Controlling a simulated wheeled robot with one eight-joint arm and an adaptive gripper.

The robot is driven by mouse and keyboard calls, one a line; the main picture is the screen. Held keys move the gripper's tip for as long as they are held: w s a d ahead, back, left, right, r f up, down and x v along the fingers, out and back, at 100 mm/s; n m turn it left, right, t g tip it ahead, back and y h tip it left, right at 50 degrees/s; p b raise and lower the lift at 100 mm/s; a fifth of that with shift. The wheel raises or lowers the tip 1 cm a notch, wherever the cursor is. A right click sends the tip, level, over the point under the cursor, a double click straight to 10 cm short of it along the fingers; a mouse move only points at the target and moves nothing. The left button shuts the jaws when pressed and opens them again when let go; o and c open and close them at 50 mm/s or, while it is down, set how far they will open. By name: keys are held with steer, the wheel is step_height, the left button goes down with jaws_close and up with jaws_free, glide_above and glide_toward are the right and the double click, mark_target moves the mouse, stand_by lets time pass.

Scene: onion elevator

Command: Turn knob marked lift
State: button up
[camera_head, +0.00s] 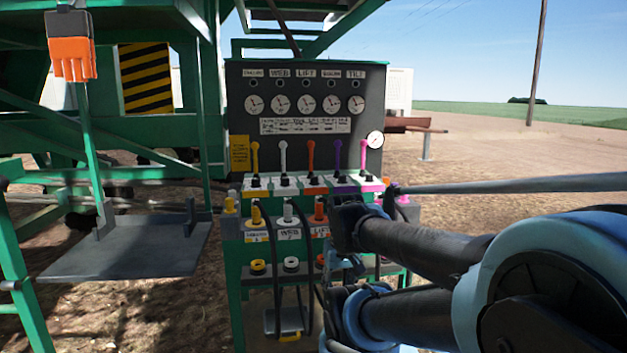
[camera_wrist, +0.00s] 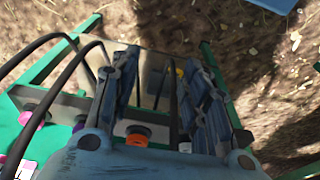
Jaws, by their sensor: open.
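A lower panel carries a label reading LIFT (camera_head: 320,229), partly covered by my arm. Above the label is an orange fitting (camera_head: 320,207). Below it is an orange ring-shaped knob (camera_head: 320,261), close to the left of my gripper (camera_head: 343,268). In the wrist view my gripper (camera_wrist: 158,62) is open, its two blue fingers apart.
A row of coloured levers, with an orange one (camera_head: 310,155) in the middle, stands above the lower panel. Dark hoses (camera_head: 300,285) hang in front of it. A grey metal plate (camera_head: 125,248) and green frame lie left. Open dirt ground spreads right.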

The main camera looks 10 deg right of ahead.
step_height(320, 180, up, 3)
step_height(320, 180, up, 36)
steer(key=n+g, duration=0.2)
steer(key=n, duration=0.3)
glide_above(314, 180)
steer(key=w, duration=0.2)
step_height(314, 180, down, 18)
steer(key=shift+s+d+r, duration=0.15)
steer(key=c, duration=1.1)
